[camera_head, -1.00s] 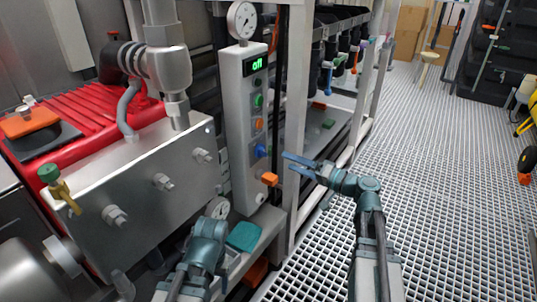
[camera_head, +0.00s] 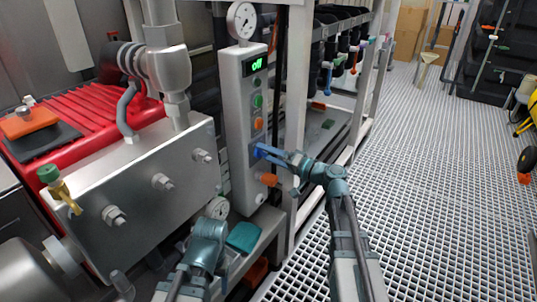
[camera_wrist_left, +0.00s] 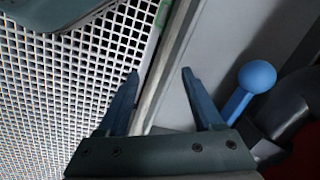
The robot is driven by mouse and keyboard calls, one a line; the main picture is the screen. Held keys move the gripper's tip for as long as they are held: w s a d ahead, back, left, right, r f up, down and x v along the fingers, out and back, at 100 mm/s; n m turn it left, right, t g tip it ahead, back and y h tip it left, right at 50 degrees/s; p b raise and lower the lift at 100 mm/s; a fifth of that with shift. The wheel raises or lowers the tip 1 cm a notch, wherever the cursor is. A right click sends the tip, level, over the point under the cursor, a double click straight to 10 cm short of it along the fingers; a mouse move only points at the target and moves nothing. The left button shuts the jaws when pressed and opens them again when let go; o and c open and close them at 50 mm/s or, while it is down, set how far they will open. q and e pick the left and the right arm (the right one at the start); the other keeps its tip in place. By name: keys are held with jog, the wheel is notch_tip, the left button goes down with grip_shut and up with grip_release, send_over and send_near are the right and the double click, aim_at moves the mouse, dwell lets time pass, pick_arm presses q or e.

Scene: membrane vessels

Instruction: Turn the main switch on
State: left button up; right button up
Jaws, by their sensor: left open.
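A tall grey control panel (camera_head: 243,100) stands at the centre of the head view. Which is the main switch is not labelled legibly. My right gripper (camera_head: 266,154) is at the blue switch, its fingertips overlapping it; contact and finger gap are unclear. My left gripper (camera_wrist_left: 159,76) is open and empty in the left wrist view. Its fingers are not clear in the head view.
A blue ball-ended lever (camera_wrist_left: 257,77) is right of my left fingers. A steel block (camera_head: 140,180) with bolts and a red ribbed machine (camera_head: 85,120) stand left. A grey post (camera_head: 297,110) is right of the panel. The grated floor (camera_head: 430,190) is open at right.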

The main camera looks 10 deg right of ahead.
jog(key=c, duration=1.2)
jog(key=m, duration=0.6)
jog(key=shift+f, duration=0.1)
jog(key=m, duration=0.5)
jog(key=shift+m, duration=0.4)
jog(key=o, duration=1.4)
jog(key=shift+c, duration=0.2)
